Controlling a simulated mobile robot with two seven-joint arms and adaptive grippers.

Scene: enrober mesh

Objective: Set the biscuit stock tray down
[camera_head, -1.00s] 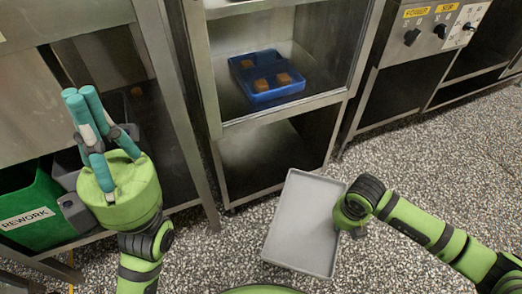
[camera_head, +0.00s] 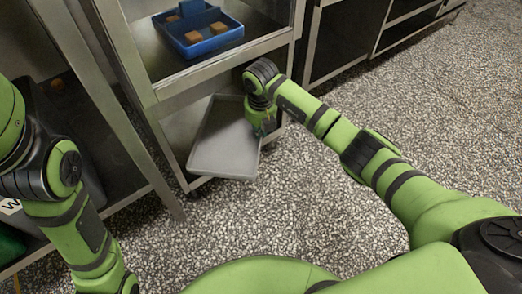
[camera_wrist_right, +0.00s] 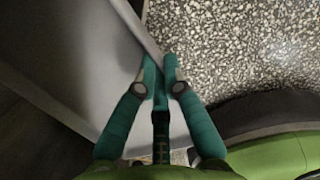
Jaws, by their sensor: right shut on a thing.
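The biscuit stock tray is a flat, empty grey tray (camera_head: 222,150) with a low rim. In the head view it is at the lower bay of the metal cabinet, its near end sticking out over the speckled floor. I cannot tell whether it touches the lower shelf (camera_head: 180,128). My right gripper (camera_head: 259,129) is at the tray's right edge. In the right wrist view the teal fingers (camera_wrist_right: 162,72) are shut on the tray's rim, with the tray (camera_wrist_right: 75,45) to the left. My left arm shows at the left edge, but its gripper is out of frame.
A blue tray (camera_head: 218,38) with several brown biscuits stands on the shelf above. A cabinet post (camera_head: 122,55) is left of the bay, and a steel table leg (camera_head: 130,140) stands further left. Open floor (camera_head: 330,200) lies in front.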

